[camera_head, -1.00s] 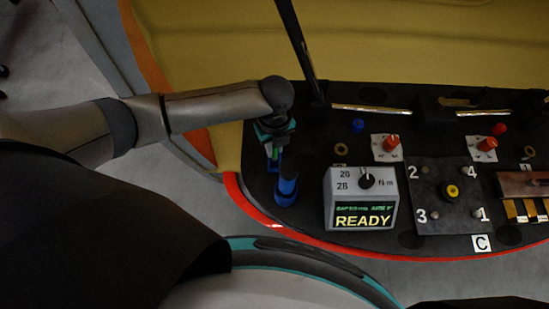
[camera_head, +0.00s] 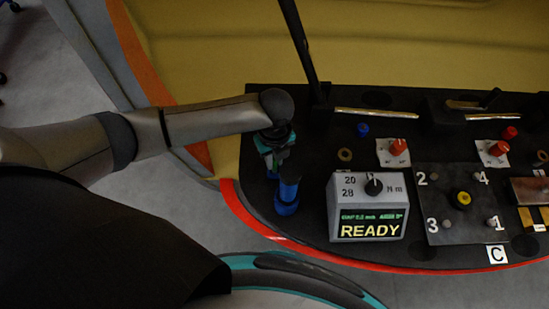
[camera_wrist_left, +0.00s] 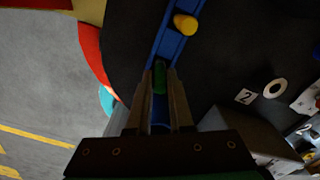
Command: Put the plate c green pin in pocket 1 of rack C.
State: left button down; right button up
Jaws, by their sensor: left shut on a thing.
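My left gripper (camera_head: 273,168) is shut at the left end of the dark table. In the left wrist view its fingers (camera_wrist_left: 160,88) are closed on a green pin (camera_wrist_left: 160,77). The green pin is over or in a blue rack (camera_wrist_left: 165,42), a narrow strip running under the fingers; I cannot tell whether it is seated. A yellow pin (camera_wrist_left: 185,25) stands in the rack further along. The rack's letter and pocket numbers are not readable. Plate C (camera_head: 436,231), with corners numbered 1 to 4, lies at right in the head view. My right gripper is not seen.
Behind are a ring (camera_head: 345,155), a blue knob (camera_head: 363,130) and red knobs (camera_head: 398,147) on white cards.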

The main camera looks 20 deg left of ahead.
pick_arm(q)
jog(key=shift+f, duration=0.2)
jog(key=c, duration=0.8)
grip_release()
notch_tip(320, 180, up, 12)
jog(key=p, duration=0.4)
jog(key=shift+r, duration=0.25)
